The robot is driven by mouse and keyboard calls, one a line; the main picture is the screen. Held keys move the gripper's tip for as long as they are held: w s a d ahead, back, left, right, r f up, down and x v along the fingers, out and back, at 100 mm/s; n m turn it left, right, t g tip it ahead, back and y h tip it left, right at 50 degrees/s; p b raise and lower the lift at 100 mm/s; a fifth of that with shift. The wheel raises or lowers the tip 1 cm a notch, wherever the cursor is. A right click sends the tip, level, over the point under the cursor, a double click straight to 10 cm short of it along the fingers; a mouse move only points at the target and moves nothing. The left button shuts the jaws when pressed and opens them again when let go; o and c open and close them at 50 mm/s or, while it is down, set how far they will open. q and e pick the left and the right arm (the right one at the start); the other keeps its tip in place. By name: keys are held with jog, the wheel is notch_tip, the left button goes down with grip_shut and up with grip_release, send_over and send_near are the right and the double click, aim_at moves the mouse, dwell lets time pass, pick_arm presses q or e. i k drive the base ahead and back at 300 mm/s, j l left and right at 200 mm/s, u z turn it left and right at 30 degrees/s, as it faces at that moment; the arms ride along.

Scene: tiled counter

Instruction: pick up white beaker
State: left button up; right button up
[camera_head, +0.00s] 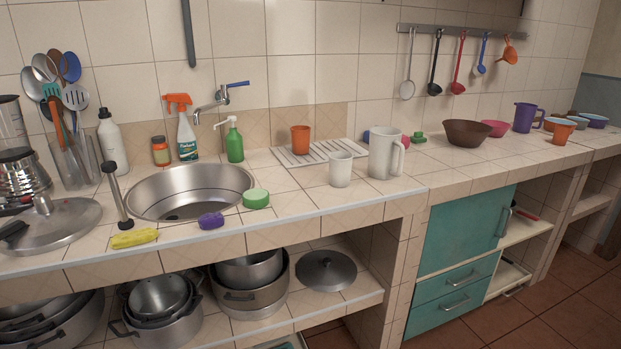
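Two white vessels stand upright on the tiled counter (300,194), right of the sink. The smaller one is a plain white beaker (341,170) with no handle that I can make out. Just right of it and slightly farther back is a taller white jug (383,155) with a handle on its right side. A gap of bare tile lies between them. Neither of my grippers shows in the head view.
Behind the beaker, an orange cup (300,140) stands on a white ribbed drainer (321,151). Left are the sink (190,192), a green soap bottle (234,143) and sponges (255,198). A brown bowl (467,133) is at right. Tile in front of the beaker is clear.

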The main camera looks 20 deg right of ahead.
aim_at(340, 162)
jog(key=i+l+u, duration=0.1)
jog(key=l+u, duration=0.3)
jog(key=l, duration=0.5)
jog(key=l+u, duration=0.45)
jog(key=l, duration=0.45)
